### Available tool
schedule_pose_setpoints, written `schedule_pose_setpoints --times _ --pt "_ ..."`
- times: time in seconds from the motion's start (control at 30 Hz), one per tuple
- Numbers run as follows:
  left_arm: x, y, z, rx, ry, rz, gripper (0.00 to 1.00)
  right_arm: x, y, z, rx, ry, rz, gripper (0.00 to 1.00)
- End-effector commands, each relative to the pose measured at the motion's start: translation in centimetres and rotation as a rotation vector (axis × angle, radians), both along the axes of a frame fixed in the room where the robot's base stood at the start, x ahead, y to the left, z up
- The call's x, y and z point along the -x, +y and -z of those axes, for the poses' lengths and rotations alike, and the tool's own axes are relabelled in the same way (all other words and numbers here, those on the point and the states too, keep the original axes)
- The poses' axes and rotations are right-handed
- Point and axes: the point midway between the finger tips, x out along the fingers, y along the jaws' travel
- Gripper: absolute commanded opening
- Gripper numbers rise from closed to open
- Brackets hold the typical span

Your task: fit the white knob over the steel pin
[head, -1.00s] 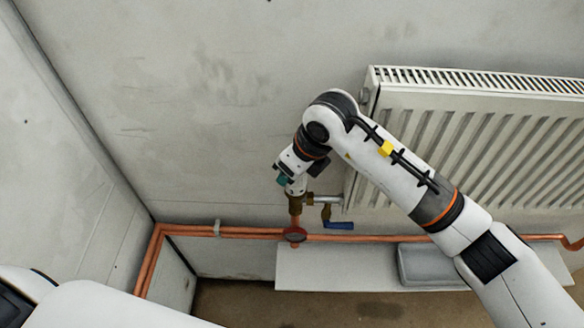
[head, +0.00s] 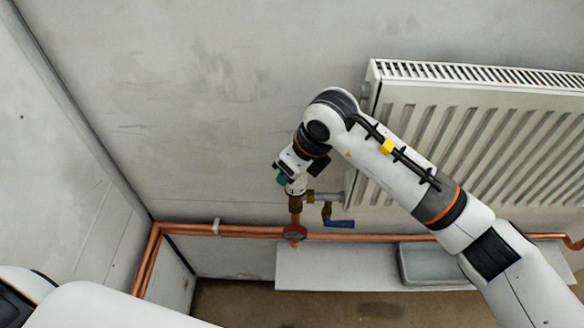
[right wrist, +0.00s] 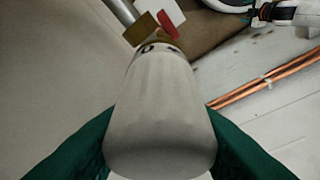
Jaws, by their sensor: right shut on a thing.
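The white knob (right wrist: 160,110) fills the middle of the right wrist view, between the green-padded fingers of my right gripper (right wrist: 160,155). In the head view the knob (head: 297,187) is small and sits directly above the brass valve body (head: 295,203). My right gripper (head: 284,178) is shut on the knob from above. The knob's far end, with dark marks, meets the brass part (right wrist: 146,28) in the wrist view. The steel pin is not visible; whether the knob is seated on it, I cannot tell. My left gripper is out of view.
A blue lever (head: 339,223) hangs beside the valve. Copper pipes (head: 190,230) run along the wall below, with a dark red round part (head: 294,234). A white radiator (head: 480,140) is at right. A grey tray (head: 430,264) rests on a pale shelf (head: 330,280).

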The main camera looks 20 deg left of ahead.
Motion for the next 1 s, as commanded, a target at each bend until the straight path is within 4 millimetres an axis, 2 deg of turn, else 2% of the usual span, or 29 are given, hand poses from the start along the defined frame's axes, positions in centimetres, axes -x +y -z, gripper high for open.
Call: schedule_pose_setpoints --times 0.33,0.37,0.5,0.7,0.83,1.0 --pt "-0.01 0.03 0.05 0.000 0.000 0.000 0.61 0.00 0.00 0.00 -0.001 0.000 0.000 0.14" --pt "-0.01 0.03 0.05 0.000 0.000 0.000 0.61 0.00 0.00 0.00 0.000 0.000 0.000 0.42" --pt "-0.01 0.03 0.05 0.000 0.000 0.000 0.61 0.00 0.00 0.01 0.000 0.000 0.000 0.64" --pt "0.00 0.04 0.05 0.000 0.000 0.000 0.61 0.00 0.00 0.03 0.000 0.000 0.000 0.64" --pt "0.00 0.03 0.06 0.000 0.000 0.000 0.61 0.01 -0.02 0.06 0.001 0.000 0.000 0.85" --pt "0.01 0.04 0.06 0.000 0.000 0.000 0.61 0.01 0.00 0.06 0.001 0.000 0.000 0.86"
